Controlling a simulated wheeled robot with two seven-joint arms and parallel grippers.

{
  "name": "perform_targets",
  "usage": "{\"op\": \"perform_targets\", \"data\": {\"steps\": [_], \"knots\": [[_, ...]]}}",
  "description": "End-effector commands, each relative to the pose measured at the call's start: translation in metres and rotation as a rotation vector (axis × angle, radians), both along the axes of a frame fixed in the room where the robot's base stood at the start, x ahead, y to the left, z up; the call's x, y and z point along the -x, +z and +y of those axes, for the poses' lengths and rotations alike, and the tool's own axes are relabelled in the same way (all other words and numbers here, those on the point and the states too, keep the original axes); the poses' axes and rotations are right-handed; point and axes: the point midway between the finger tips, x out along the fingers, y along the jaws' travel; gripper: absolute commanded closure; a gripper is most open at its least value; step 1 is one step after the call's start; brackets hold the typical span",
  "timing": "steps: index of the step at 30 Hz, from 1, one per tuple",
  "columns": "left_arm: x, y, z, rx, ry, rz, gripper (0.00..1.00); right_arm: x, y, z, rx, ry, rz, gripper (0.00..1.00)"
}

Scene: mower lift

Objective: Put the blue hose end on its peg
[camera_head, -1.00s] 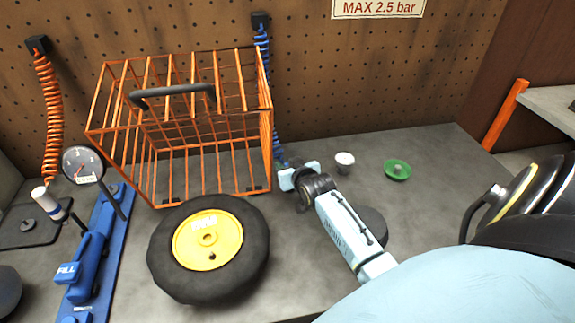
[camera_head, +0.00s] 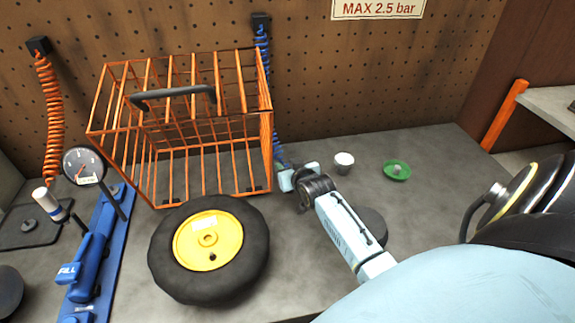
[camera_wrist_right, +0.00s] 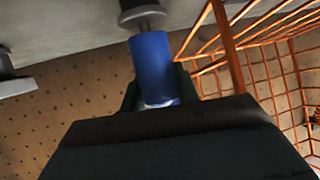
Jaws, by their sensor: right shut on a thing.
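The blue coiled hose (camera_head: 264,60) hangs from a black block on the pegboard and runs down behind the right side of the orange cage. My right gripper (camera_head: 286,172) is low beside the cage's right lower corner. In the right wrist view it is shut on the blue hose end (camera_wrist_right: 153,70), a blue cylinder with a grey fitting (camera_wrist_right: 140,15) at its far end. In the head view the hose end is mostly hidden by the gripper. I cannot make out the peg for certain. My left gripper is not in view.
The orange wire cage (camera_head: 268,150) stands close left of my right gripper. A yellow-hubbed wheel (camera_head: 208,240) lies in front of it. A white cup (camera_head: 344,160) and a green dish (camera_head: 397,170) are to the right. A blue inflator with gauge (camera_head: 90,270) is at left.

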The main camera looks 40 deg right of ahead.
Motion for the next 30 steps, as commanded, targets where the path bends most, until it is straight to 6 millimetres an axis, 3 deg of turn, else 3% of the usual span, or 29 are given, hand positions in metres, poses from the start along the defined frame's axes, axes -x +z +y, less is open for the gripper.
{"op": "perform_targets", "data": {"steps": [15, 16, 18, 26, 30], "knots": [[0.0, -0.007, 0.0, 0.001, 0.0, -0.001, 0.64, 0.0, -0.01, 0.0, 0.001, 0.0, -0.002, 0.97], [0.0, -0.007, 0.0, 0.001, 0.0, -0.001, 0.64, 0.0, -0.01, 0.0, 0.001, 0.0, -0.002, 0.68], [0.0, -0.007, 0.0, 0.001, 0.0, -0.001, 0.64, 0.0, -0.01, 0.0, 0.001, 0.0, -0.002, 0.61], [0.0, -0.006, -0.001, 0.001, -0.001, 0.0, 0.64, 0.001, -0.01, 0.0, 0.0, 0.0, 0.001, 0.61], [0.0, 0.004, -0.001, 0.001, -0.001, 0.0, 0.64, 0.007, -0.006, 0.002, -0.001, 0.0, 0.003, 0.61]]}}
